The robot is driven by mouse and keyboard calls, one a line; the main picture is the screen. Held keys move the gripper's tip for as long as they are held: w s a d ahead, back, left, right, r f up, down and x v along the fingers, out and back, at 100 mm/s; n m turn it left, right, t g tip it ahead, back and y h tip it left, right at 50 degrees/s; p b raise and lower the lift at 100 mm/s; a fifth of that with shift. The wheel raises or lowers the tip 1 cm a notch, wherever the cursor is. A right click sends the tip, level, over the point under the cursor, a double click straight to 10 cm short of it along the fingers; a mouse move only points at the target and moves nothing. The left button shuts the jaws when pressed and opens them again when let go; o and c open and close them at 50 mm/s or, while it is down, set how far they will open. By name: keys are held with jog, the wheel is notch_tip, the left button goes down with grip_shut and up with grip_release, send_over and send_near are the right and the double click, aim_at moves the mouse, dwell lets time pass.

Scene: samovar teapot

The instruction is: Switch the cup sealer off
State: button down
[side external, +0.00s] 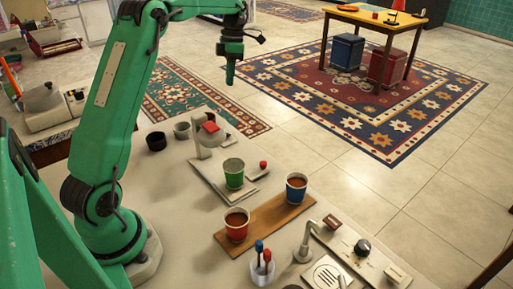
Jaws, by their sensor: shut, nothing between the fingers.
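What looks like the cup sealer is a pale machine (207,145) at the middle of the counter, with a flat base and a red piece (209,127) on its top. A green cup (233,174) stands on its base. A small red knob or button (263,165) sits at the right of the base; whether it is set on or off I cannot tell. My gripper (229,80) is shut and empty, pointing down. In the picture it appears above the machine, well apart from it.
A wooden board (265,221) holds a red cup (237,226) and a blue cup (296,188). A panel with a black dial (362,246) and a tap (308,238) lies at the lower right. Dark and grey bowls (156,141) stand left of the machine. A clear holder (262,270) contains stirrers.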

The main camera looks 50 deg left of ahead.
jog(key=a+f+n, duration=0.4)
jog(key=shift+w+a+f+n+g+h, duration=0.2)
jog(key=shift+w+f+n+g+h, duration=0.1)
jog(key=shift+w+n+g, duration=0.1)
jog(key=shift+f, duration=0.1)
send_over(227, 134)
jog(key=a, duration=0.1)
notch_tip(227, 134, down, 11)
jog(key=shift+s+f, duration=0.1)
jog(key=shift+f, duration=0.1)
jog(key=shift+d+f, duration=0.3)
jog(key=shift+f, duration=0.45)
jog(key=shift+d+f, duration=0.4)
jog(key=shift+d, duration=0.05)
jog(key=shift+a, duration=0.3)
